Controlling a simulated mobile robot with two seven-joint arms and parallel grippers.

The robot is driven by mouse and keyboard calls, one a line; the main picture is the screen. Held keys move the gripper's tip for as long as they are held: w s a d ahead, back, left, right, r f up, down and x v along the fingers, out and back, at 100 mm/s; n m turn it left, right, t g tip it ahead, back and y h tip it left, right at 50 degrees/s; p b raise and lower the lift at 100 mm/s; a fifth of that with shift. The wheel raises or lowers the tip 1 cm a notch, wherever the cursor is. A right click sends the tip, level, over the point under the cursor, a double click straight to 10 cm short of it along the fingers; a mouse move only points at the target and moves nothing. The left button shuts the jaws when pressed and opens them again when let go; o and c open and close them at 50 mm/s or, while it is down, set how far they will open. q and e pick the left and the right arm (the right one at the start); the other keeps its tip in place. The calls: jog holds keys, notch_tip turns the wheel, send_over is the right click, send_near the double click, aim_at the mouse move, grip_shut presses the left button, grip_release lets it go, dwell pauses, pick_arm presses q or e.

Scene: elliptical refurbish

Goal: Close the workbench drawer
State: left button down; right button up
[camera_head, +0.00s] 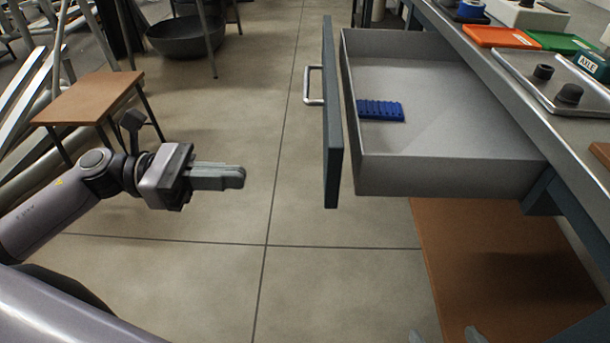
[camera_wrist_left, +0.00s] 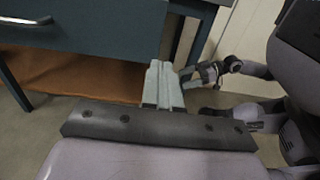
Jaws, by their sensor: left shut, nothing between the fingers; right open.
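The workbench drawer (camera_head: 450,176) is pulled well out to the left of the bench, with a grey tray and a dark blue-grey front panel (camera_head: 332,120). A metal bar handle (camera_head: 311,86) is on its front. A blue ridged block (camera_head: 380,110) lies inside. My left gripper (camera_head: 240,177) is shut and empty, to the left of the drawer front and apart from it. In the left wrist view its fingers (camera_wrist_left: 163,85) are together, with a blue-grey panel and a handle (camera_wrist_left: 25,20) beyond. Only the fingertips of my right gripper (camera_head: 446,337) show at the bottom edge, spread apart.
The workbench top (camera_head: 480,52) holds a metal tray (camera_head: 545,80), an orange tray (camera_head: 500,37) and a green tray (camera_head: 562,43). A brown lower shelf (camera_head: 500,270) lies under the drawer. A small wooden table (camera_head: 90,97) stands at left. The floor before the drawer is clear.

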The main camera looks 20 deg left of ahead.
pick_arm(q)
jog(key=x, duration=1.1)
jog(key=shift+p, duration=0.4)
pick_arm(e)
jog(key=shift+d+f, duration=0.15)
jog(key=shift+d, duration=0.2)
pick_arm(q)
jog(key=shift+d, duration=0.1)
pick_arm(e)
jog(key=shift+s+f, duration=0.1)
jog(key=shift+s, duration=0.05)
pick_arm(q)
jog(key=shift+w+d, duration=0.1)
